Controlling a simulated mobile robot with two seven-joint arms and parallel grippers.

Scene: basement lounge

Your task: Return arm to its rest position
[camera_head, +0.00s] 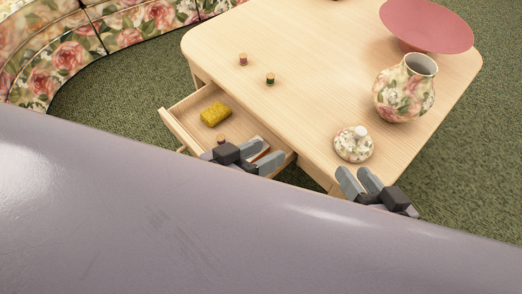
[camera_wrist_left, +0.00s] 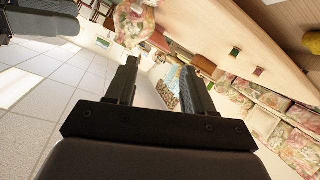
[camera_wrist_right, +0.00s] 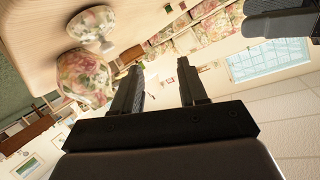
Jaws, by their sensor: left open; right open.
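My left gripper (camera_head: 266,153) is over the open drawer (camera_head: 176,126) at the table's front in the head view. Its fingers are apart, and the left wrist view shows nothing held between them (camera_wrist_left: 160,70). A small reddish patch shows by its fingers, too hidden to identify. My right gripper (camera_head: 355,174) is at the table's front edge, just below the floral lid (camera_head: 353,147). Its fingers are also apart and empty in the right wrist view (camera_wrist_right: 162,68). A large grey-purple surface hides both arms.
The drawer holds a yellow sponge-like block (camera_head: 215,114) and a small spool (camera_head: 221,139). Two spools (camera_head: 243,60) (camera_head: 270,79), a floral vase (camera_head: 403,88) and a pink bowl (camera_head: 428,24) stand on the wooden table (camera_head: 310,50). A floral sofa (camera_head: 60,55) is at upper left.

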